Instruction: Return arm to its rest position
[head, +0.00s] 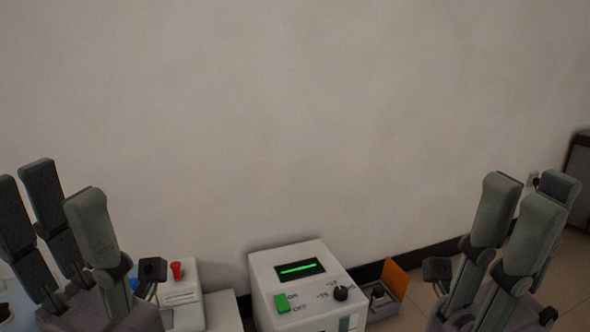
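My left gripper (48,195) shows at the lower left, its dark grey fingers pointing up and spread apart, with nothing between them. My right gripper (530,195) shows at the lower right, its fingers also pointing up, apart and empty. Both are held in front of the plain wall and touch nothing that I can see. The arms behind the grippers are mostly cut off by the bottom edge of the view.
A white box (300,262) with a green-lit display, a green switch and a black knob stands at the bottom middle. A small box with an orange lid (395,280) is to its right. A red button (177,270) tops a white unit to its left. The wall (300,120) fills the back.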

